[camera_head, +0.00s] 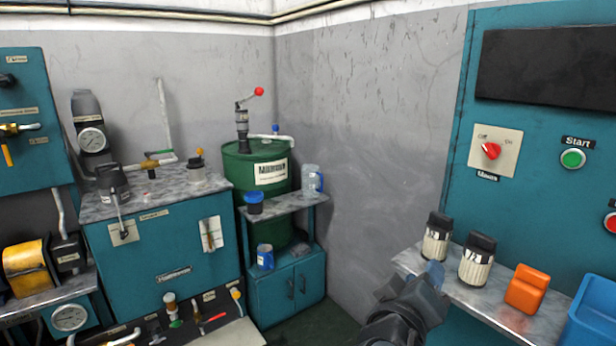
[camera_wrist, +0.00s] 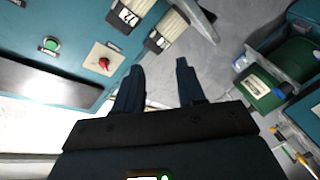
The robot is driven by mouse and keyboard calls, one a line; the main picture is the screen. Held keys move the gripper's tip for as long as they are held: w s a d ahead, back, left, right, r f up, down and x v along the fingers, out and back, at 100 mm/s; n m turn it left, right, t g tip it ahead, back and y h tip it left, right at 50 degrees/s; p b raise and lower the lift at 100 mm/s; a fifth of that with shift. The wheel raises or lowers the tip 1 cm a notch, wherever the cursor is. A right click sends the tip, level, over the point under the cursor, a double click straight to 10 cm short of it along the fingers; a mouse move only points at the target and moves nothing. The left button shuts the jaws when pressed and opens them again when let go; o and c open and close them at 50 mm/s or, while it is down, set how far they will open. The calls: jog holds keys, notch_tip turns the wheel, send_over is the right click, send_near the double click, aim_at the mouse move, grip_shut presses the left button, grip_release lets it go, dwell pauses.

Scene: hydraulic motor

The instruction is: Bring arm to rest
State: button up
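My gripper (camera_head: 432,274) shows at the lower right of the head view, in front of the right-hand shelf (camera_head: 405,262) and just below a black-capped bottle. In the wrist view its two dark fingers (camera_wrist: 159,72) stand apart with nothing between them. The gripper is open and empty. In the head view my arm rises from the bottom edge, and its lower part is out of view.
Two black-capped bottles (camera_head: 437,238) (camera_head: 476,262), an orange container (camera_head: 526,289) and a blue bin (camera_head: 594,312) stand on the right-hand shelf. A teal control panel (camera_head: 560,210) is behind them. A green drum (camera_head: 255,200) stands in the corner.

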jog(key=s+d+f+n+y, duration=0.2)
jog(key=s+f+y, duration=0.6)
jog(key=s+f, duration=1.15)
jog(key=s+d+r+m, duration=0.1)
jog(key=s+r, duration=0.4)
jog(key=s, duration=0.6)
jog(key=s+d+r+m+t+y, duration=0.1)
jog(key=s+r+m, duration=0.3)
jog(key=s, duration=0.8)
jog(key=shift+s+r+m+y, duration=0.25)
jog(key=shift+r+m+y, duration=0.05)
jog(key=shift+r, duration=0.65)
